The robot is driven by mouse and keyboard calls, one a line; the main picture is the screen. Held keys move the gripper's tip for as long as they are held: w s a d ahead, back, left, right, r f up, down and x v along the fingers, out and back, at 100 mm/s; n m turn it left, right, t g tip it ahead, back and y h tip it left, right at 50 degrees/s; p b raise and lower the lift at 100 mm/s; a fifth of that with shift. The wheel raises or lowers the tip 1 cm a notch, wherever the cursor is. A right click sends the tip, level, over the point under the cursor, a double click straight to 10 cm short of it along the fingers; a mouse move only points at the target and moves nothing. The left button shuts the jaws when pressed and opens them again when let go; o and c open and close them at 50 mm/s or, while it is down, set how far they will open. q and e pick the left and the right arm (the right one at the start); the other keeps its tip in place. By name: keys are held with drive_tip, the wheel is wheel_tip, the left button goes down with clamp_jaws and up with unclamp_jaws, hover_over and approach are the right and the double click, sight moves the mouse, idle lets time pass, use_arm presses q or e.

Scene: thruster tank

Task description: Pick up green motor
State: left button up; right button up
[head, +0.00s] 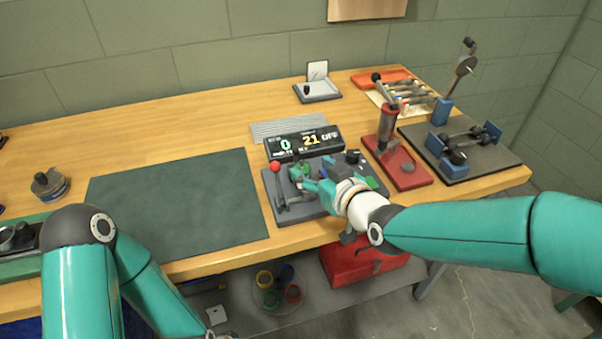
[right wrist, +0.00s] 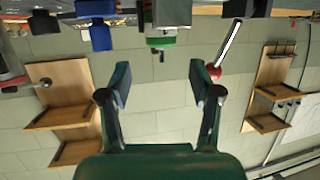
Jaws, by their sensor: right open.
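The green motor (head: 304,169) is a small part on the dark grey test stand (head: 318,205) on the workbench. My right gripper (head: 311,185) is just in front of it, and its fingers partly cover the stand. In the right wrist view the motor (right wrist: 160,42) shows as a green and grey body ahead of the fingers, roughly midway between them. My right gripper (right wrist: 163,84) is open there with nothing between its fingertips.
A red-knobbed lever (head: 276,168) rises at the stand's left, close to the motor. A display (head: 304,144) stands behind. A red-based press (head: 398,172) is at the right. The dark green mat (head: 178,209) at the left is bare.

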sight(303, 163)
drive_tip(key=p+x, duration=0.1)
drive_tip(key=x, duration=0.4)
drive_tip(key=shift+a+f, duration=0.1)
drive_tip(key=shift+s, duration=0.1)
clamp_jaws()
